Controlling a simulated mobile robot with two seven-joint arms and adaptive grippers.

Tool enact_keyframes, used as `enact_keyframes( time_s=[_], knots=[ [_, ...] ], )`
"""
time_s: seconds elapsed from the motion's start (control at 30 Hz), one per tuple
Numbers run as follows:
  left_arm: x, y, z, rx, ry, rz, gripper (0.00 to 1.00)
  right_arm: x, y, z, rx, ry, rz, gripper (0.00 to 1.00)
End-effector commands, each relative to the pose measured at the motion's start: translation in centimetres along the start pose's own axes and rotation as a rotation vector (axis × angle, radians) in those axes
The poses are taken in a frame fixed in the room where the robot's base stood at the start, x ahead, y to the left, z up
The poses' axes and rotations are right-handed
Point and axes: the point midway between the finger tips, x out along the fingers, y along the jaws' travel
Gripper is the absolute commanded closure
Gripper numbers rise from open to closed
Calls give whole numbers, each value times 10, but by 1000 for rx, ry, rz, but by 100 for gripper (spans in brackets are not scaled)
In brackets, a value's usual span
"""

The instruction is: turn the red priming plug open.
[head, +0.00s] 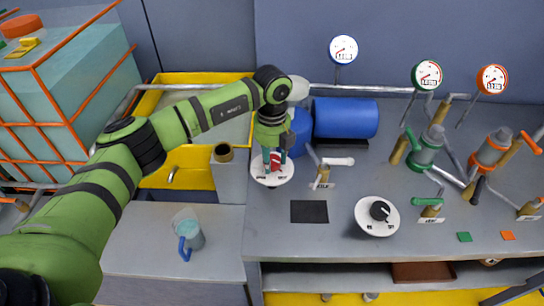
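The red priming plug (276,163) stands on a round white dial plate (265,179) on the grey bench. My green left arm reaches in from the left and bends down over it. My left gripper (274,159) points down at the plug, with teal fingers on either side of it. The plug's top is partly hidden by the gripper. I cannot tell whether the fingers press on the plug or only surround it. My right gripper is not in view.
A blue cylinder (345,118) lies just behind right. A white-handled valve (336,161) stands close on the right. A black-knobbed dial (377,216) and a dark mat (309,211) are in front. A jug (190,233) stands front left. Green and orange pumps fill the right side.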

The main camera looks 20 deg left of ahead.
Motion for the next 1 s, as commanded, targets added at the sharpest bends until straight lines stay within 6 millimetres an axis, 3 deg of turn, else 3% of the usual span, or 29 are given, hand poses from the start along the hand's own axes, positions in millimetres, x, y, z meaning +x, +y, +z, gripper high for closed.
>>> enact_keyframes(
  time_s=[0.47, 1.0],
  knots=[
    [3, 0, 1, 139, -3, 1, 89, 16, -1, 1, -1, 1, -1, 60],
    [4, 0, 1, 632, -4, 1, 89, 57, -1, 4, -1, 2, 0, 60]
  ],
)
